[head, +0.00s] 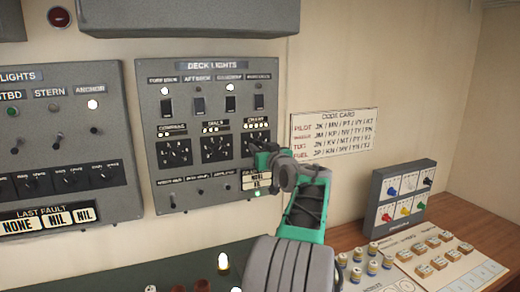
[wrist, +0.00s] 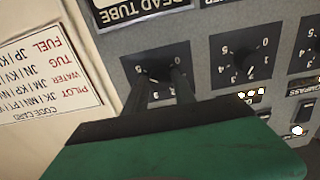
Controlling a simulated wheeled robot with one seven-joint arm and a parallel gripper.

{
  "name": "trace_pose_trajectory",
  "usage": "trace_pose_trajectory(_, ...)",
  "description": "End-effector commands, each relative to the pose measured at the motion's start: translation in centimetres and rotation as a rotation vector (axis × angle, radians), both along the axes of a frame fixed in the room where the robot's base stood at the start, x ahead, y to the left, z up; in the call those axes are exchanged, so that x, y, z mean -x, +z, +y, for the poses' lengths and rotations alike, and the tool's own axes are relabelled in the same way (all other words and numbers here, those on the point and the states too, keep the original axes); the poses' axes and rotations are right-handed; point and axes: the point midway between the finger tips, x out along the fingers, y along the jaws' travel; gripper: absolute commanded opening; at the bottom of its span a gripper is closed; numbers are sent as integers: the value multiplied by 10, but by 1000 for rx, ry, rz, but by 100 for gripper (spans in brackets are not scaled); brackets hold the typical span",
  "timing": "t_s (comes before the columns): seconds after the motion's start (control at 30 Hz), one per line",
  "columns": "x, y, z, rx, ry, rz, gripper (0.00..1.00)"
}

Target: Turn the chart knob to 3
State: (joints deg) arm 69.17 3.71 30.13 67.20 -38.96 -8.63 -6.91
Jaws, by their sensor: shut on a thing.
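The chart knob (head: 256,137) is the rightmost of the three dark rotary dials on the deck lights panel (head: 150,100). In the head view my gripper (head: 260,158) covers much of its lower part. In the wrist view, which is upside down, my gripper (wrist: 160,77) has its two dark fingers closed about the chart knob (wrist: 155,70). Its dial with white numerals shows around the fingertips. The fingers hide its pointer, so I cannot tell its setting. A row of lit dots shows just above this dial in the head view.
The dials knob (head: 216,149) is close on the left, with the compass knob (head: 174,152) beyond. Switches (head: 199,106) sit above and small toggles (head: 200,191) below.

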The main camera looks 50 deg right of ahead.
Motion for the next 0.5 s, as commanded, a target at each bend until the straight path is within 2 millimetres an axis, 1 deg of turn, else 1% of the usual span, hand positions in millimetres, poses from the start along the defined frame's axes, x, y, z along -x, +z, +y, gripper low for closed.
trace_pose_trajectory(0.03,0,0,0,0,0,0,15)
trace_pose_trajectory(0.2,0,0,0,0,0,0,1)
trace_pose_trajectory(0.5,0,-1,0,6,1,4,0)
